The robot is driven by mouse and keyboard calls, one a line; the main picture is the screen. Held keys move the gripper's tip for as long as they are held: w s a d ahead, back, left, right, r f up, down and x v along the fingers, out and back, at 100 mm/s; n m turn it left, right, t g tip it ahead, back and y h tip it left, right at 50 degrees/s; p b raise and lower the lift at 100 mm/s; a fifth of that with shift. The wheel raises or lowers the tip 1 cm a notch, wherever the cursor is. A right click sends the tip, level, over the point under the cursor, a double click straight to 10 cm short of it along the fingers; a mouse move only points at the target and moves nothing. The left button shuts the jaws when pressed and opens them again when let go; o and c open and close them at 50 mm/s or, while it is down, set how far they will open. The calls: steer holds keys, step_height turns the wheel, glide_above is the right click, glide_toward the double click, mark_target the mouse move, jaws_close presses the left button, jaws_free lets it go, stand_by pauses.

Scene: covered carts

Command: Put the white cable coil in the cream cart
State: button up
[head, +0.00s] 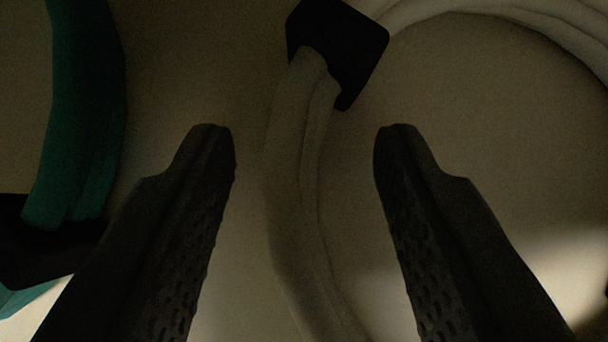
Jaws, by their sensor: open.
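The white cable coil (296,200) lies on a pale surface, its strands curving from the lower middle up through a black tie block and around to the upper right. Part of the coil runs out of view at the right and bottom. My gripper (304,140) is open, with one dark finger on each side of the coil's left strand. No contact between the fingers and the strand shows. The cream cart cannot be made out as a separate thing in this close view.
A teal cable coil (85,120) with a black tie lies at the left, close to my left finger. The pale surface (460,130) is bare inside the white coil. The scene is dim, with a brighter patch at the lower right.

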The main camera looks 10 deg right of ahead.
steer(key=v, duration=0.7)
steer(key=shift+s+r, duration=0.1)
steer(key=shift+r, duration=0.15)
steer(key=shift+s, duration=0.1)
steer(key=shift+s, duration=0.1)
